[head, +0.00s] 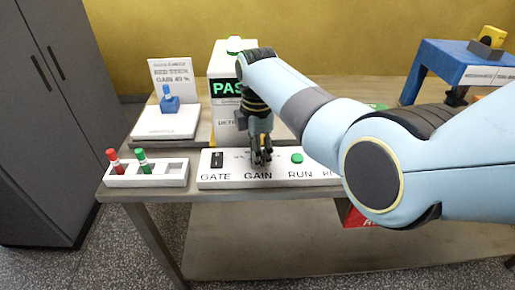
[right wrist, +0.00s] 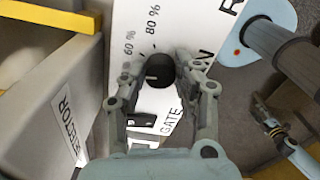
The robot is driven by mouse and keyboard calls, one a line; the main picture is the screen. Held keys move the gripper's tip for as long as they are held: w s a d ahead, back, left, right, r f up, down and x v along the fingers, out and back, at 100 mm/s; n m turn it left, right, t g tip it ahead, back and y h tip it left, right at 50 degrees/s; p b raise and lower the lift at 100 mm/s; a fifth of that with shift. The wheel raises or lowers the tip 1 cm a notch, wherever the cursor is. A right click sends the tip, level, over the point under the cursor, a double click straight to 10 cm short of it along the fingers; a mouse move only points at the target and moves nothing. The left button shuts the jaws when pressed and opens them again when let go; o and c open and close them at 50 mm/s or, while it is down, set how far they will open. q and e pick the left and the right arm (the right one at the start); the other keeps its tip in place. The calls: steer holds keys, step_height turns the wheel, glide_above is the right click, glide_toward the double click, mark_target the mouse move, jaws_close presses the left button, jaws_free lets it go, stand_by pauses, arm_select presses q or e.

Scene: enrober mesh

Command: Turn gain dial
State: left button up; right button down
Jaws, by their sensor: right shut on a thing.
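The white control panel (head: 225,181) has GATE, GAIN and RUN labels on its front. The black round gain dial (right wrist: 158,72) shows in the right wrist view, with scale marks 60 % and 80 % beside it. A short pale mark on the dial faces left in that view, below the 60 % mark; its exact reading is unclear. My right gripper (head: 261,160) points down over GAIN and hides the dial in the head view. In the right wrist view its fingers (right wrist: 155,75) are shut on the dial, one on each side. My left gripper (right wrist: 270,122) seems to hang at lower right there.
A black gate switch (head: 217,160) and green run button (head: 297,158) flank the dial. Left stands a white rack (head: 122,181) with red and green pegs. Behind are the detector box (head: 222,62) showing PAS and a sign (head: 172,75) about gain. A blue stand (head: 440,60) is at right.

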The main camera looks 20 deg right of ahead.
steer(key=m+p, duration=0.1)
steer(key=m, duration=0.2)
steer(key=shift+r+p, duration=0.1)
steer(key=shift+p, duration=0.3)
steer(key=shift+m+p, duration=0.5)
steer(key=shift+m, duration=1.1)
steer(key=c, duration=0.9)
jaws_free()
steer(key=shift+c, duration=0.2)
step_height(320, 180, up, 12)
